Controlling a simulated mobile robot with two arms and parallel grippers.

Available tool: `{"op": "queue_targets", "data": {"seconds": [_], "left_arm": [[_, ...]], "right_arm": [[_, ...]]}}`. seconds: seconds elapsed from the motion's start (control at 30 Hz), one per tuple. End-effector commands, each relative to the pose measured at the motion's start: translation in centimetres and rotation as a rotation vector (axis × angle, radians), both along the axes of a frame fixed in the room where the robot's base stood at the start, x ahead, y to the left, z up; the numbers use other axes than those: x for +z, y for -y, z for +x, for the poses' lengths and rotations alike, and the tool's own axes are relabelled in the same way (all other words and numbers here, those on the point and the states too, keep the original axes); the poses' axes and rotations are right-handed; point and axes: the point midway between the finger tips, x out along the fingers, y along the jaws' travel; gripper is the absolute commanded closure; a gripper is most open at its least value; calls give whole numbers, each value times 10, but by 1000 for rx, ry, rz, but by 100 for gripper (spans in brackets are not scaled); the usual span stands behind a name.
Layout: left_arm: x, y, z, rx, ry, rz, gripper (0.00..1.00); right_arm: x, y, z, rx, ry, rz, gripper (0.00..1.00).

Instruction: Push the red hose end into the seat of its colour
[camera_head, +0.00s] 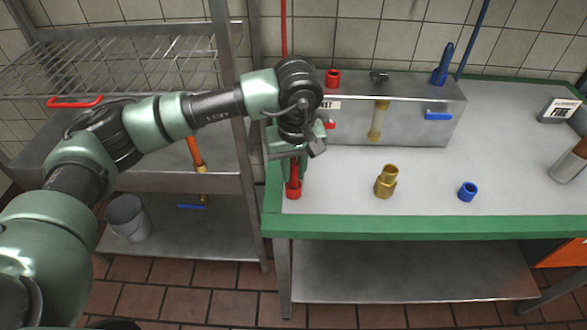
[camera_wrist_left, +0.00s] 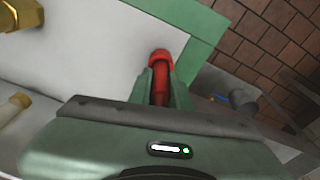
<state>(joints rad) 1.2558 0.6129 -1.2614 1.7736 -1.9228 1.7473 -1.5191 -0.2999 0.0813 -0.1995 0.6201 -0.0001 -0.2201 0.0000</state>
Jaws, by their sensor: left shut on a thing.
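My left gripper (camera_head: 294,176) points down over the front left corner of the steel table. It is shut on the red hose end (camera_head: 294,172), which is mostly covered by the fingers. A wider red ring (camera_head: 294,193), which looks like the red seat, is at its lower tip on the tabletop. In the left wrist view the red hose end (camera_wrist_left: 160,88) is between the fingers (camera_wrist_left: 160,90), with the wider red ring (camera_wrist_left: 159,56) just beyond them. The two look in line; I cannot tell how deep the end sits. My right gripper is out of view.
A brass fitting (camera_head: 386,181) and a blue ring (camera_head: 468,191) stand to the right on the table. Behind is a steel box (camera_head: 400,115) with a red holder (camera_head: 333,78) and a blue piece (camera_head: 443,66) on top. The green table edge (camera_head: 420,226) is close in front.

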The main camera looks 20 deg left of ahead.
Motion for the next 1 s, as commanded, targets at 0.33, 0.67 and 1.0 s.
{"op": "queue_targets", "data": {"seconds": [0.33,0.67,1.0], "left_arm": [[-9,0,0,0,1,1,100],[-8,0,0,0,0,0,56],[19,2,-2,0,5,-2,56]], "right_arm": [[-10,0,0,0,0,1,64],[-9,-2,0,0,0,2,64],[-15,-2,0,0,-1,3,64]]}}
